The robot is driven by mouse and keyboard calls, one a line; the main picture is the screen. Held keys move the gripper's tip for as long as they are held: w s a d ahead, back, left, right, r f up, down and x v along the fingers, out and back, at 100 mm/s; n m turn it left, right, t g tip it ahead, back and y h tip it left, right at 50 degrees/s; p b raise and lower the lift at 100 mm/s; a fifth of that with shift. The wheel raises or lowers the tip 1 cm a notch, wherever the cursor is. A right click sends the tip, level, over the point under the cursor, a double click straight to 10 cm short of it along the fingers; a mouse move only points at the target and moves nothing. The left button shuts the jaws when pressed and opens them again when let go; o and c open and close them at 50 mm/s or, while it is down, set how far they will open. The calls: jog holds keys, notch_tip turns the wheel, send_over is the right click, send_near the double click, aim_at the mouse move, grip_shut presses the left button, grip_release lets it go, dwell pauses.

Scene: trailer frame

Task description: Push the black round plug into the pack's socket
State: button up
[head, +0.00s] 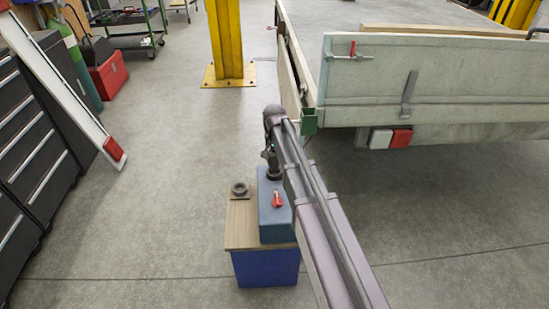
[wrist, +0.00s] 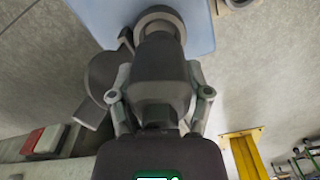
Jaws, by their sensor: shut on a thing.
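The pack (head: 272,222) is a blue-grey box on a small wood-topped stand; its pale blue face shows in the wrist view (wrist: 200,20). A round grey socket ring (wrist: 158,17) sits on that face. My gripper (head: 270,158) is over the pack's far end, and its fingers (wrist: 160,100) are shut on both sides of the black round plug (wrist: 160,75). The plug's narrower end is lined up with the socket ring and looks to meet it; I cannot tell how deep it sits. A dark rounded flap (wrist: 102,75) is beside the plug.
A red knob (head: 278,200) stands up from the pack. A dark ring-shaped holder (head: 239,189) is on the wooden top (head: 240,225) left of it. The trailer (head: 420,90) is close on the right, a yellow post (head: 226,45) behind.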

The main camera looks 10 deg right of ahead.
jog(key=shift+f, duration=0.3)
dwell(0.4)
jog(key=shift+f+b, duration=0.3)
jog(key=shift+b, duration=0.25)
jog(key=shift+f+b, duration=0.35)
jog(key=shift+f, duration=0.05)
jog(key=shift+f, duration=0.25)
jog(key=shift+f+b, duration=0.6)
jog(key=shift+b, duration=0.3)
dwell(0.8)
jog(key=o, duration=0.8)
jog(key=shift+c, duration=0.2)
jog(key=shift+r, duration=0.2)
